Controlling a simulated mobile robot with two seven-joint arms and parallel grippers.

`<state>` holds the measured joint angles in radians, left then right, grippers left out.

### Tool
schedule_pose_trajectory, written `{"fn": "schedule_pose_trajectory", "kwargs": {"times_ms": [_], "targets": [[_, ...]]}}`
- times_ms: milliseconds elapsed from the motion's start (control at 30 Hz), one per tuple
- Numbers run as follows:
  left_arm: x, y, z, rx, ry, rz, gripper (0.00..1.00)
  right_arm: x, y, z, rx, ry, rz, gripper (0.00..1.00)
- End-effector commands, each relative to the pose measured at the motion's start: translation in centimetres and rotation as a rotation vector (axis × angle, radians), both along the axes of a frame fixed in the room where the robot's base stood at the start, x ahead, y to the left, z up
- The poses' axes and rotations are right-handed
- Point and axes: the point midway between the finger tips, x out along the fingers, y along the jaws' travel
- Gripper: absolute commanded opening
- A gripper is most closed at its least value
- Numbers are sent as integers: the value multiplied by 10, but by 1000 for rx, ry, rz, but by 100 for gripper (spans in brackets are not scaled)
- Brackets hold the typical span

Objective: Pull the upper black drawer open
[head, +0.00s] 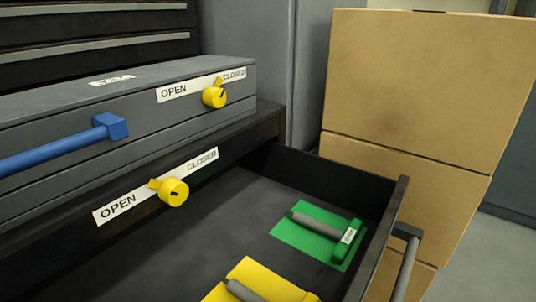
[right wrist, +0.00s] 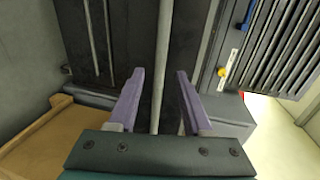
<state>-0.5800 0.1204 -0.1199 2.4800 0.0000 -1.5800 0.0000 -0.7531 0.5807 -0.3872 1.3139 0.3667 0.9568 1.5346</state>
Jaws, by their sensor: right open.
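In the head view a black drawer (head: 240,215) stands open below the grey case, its inside visible. Its front panel is at the right, with a grey bar handle (head: 404,265) on the outer face. In the right wrist view a long grey bar handle (right wrist: 163,50) runs down a black front. My right gripper (right wrist: 160,73), with purple fingers, is open, and the bar appears between its fingers. I cannot tell whether the fingers touch it. My right gripper does not show in the head view. My left gripper is in neither view.
In the drawer lie a green mat (head: 290,235) and a yellow mat (head: 262,272), each with a grey-handled item. A grey case (head: 60,105) with a blue handle (head: 60,147) sits above. Yellow knobs (head: 173,192) mark OPEN and CLOSED. Brown boxes (head: 415,100) stand right, close to the drawer.

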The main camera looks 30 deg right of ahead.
Motion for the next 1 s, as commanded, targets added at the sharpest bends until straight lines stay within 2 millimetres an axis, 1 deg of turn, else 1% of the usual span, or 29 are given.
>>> {"fn": "schedule_pose_trajectory", "kwargs": {"times_ms": [33,100,200,300,433,1000], "targets": [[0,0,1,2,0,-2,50,-11,-4,2,-2,5,1,50],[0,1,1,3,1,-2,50,-23,-8,4,-2,4,1,50],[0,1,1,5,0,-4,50,-36,-13,7,-2,3,1,50],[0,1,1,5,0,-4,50,-43,-16,9,-1,1,1,50],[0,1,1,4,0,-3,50,-46,-17,10,0,-1,0,50],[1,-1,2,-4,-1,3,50,-46,-17,10,1,-1,1,50]]}}
